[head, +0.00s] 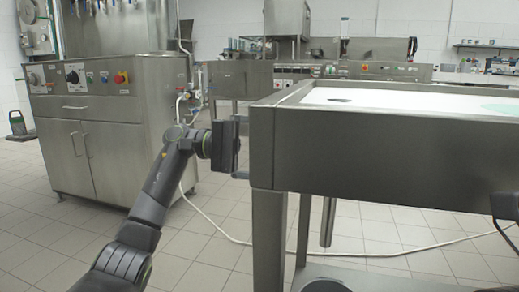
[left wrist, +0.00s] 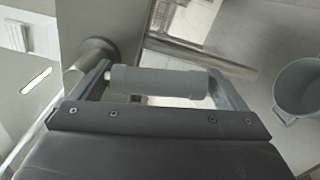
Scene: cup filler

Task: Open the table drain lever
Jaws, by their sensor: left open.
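My left gripper (head: 241,146) is at the left end of the steel table (head: 370,165), its fingers spread one above the other and pointing at the table's side. The left wrist view shows the same gripper (left wrist: 160,74) with its two grey fingers wide apart. A grey cylindrical piece (left wrist: 160,82) spans the space between the fingers; I cannot tell whether it is the drain lever's grip. Just beyond are a round metal fitting (left wrist: 95,55) and a metal pipe (left wrist: 200,56). In the head view the lever is not distinguishable. A dark part at the right edge may belong to my right arm.
A steel cabinet (head: 78,158) with knobs and a red button stands at the left. A grey bucket (left wrist: 300,90) is at the right of the left wrist view. A white hose (head: 300,250) crosses the tiled floor. Free floor lies between cabinet and table.

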